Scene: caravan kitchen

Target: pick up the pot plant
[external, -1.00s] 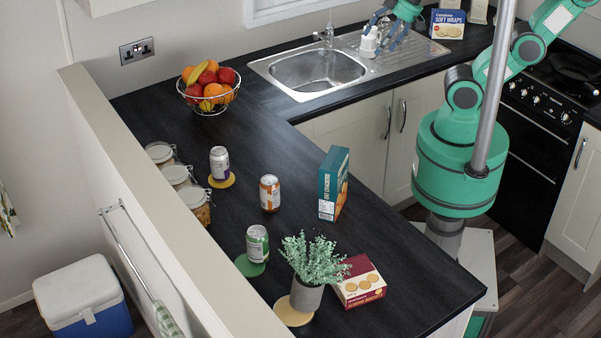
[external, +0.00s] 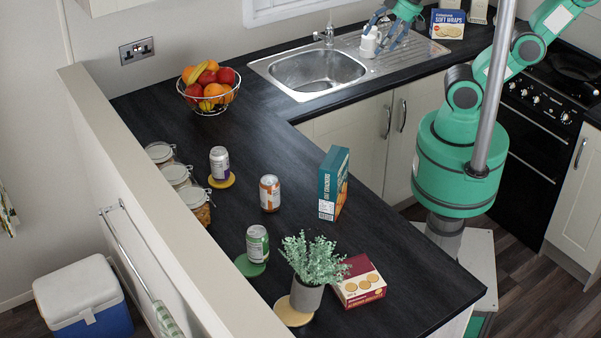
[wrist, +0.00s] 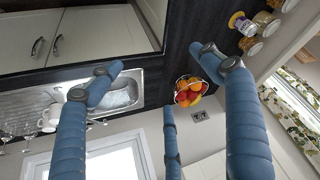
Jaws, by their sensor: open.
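The pot plant (external: 311,266) is a bushy green plant in a grey pot. It stands upright near the front of the dark counter in the external view, at the edge of a round tan coaster (external: 292,313). My gripper (external: 390,32) is far from it, at the back by the sink's draining board, beside a white mug. In the wrist view my gripper (wrist: 165,75) shows blue fingers spread wide, with nothing between them. The pot plant does not show in the wrist view.
A red biscuit box (external: 360,281) lies close to the pot's right. A green can (external: 257,243) stands to its left, and a teal cracker box (external: 333,183) and an orange can (external: 270,193) behind it. A fruit basket (external: 208,88) and the sink (external: 318,70) are farther back.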

